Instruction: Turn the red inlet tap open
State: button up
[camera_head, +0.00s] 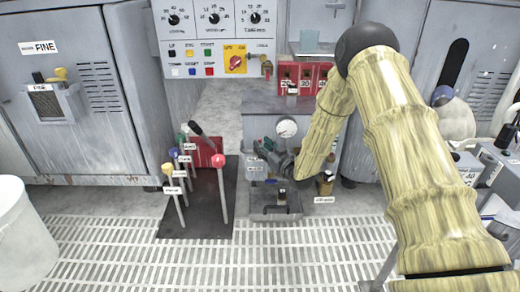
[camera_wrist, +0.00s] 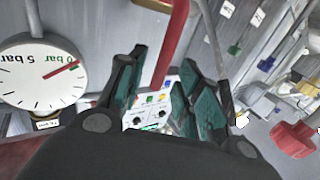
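My gripper (camera_wrist: 162,82) is open, its two green-padded fingers spread apart. A red bent bar (camera_wrist: 168,42), which looks like the inlet tap's handle, comes down from the top of the wrist view. Its lower end shows in the gap between the fingers, with no clear contact; depth is hard to judge. In the head view my gripper (camera_head: 264,150) is low beside the small grey unit with the round pressure gauge (camera_head: 287,128). The red bar cannot be made out there. The gauge also shows upside down in the wrist view (camera_wrist: 35,78), its red needle near 0 bar.
Several ball-topped levers stand left of my gripper, including a red one (camera_head: 218,161) on a dark plate (camera_head: 203,226). A red knob (camera_wrist: 293,138) is at right in the wrist view. The control panel (camera_head: 218,45) is behind. Grated floor (camera_head: 290,262) lies in front.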

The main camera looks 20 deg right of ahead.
jog(key=shift+b+x, duration=0.4)
jog(key=shift+x, duration=0.85)
grip_shut()
